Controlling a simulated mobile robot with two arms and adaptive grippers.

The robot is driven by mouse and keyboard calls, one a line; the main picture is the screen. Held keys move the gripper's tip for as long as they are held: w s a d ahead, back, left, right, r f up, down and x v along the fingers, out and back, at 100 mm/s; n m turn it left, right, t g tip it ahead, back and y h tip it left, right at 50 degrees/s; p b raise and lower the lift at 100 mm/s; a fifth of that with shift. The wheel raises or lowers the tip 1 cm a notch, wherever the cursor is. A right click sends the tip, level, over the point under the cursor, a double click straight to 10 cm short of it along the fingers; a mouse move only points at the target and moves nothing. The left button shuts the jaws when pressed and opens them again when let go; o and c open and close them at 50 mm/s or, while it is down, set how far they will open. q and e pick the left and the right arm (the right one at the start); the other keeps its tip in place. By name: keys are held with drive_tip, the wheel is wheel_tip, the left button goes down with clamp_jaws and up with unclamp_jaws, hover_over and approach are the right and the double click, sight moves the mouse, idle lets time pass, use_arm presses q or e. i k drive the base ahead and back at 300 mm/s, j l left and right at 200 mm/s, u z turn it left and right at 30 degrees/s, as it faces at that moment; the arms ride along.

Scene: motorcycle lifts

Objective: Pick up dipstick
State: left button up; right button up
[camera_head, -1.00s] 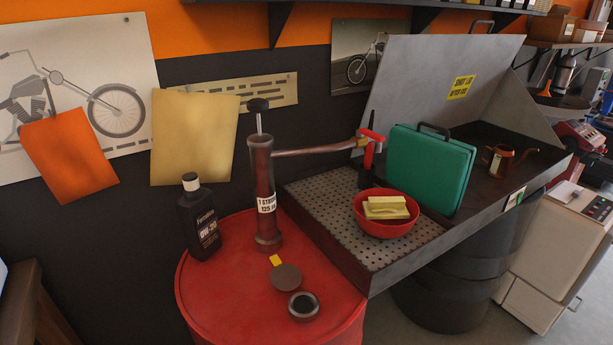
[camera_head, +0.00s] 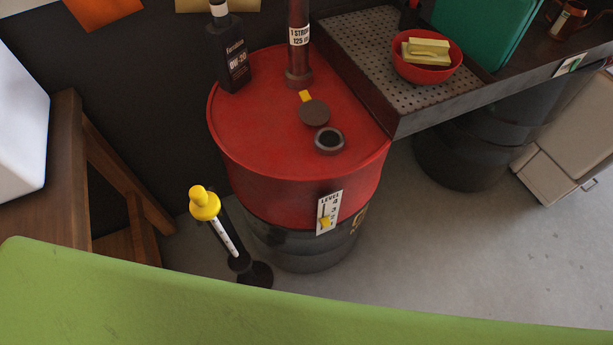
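The dipstick (camera_head: 222,229) has a yellow knobbed top and a pale marked rod. It stands tilted, its lower end at a black stand (camera_head: 254,274) on the floor, left of the red and black drum (camera_head: 285,155). I cannot tell how deep the rod sits in the stand. Neither of my grippers is in view.
A scuffed green surface (camera_head: 250,313) spans the bottom foreground. A wooden bench (camera_head: 60,190) stands left. On the drum are a black oil bottle (camera_head: 231,55), a pump (camera_head: 299,45) and an opening (camera_head: 329,140). A metal tray (camera_head: 365,45) juts out on the right.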

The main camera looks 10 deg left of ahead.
sight(204, 206)
drive_tip(key=k+u, duration=0.1)
drive_tip(key=u, duration=1.05)
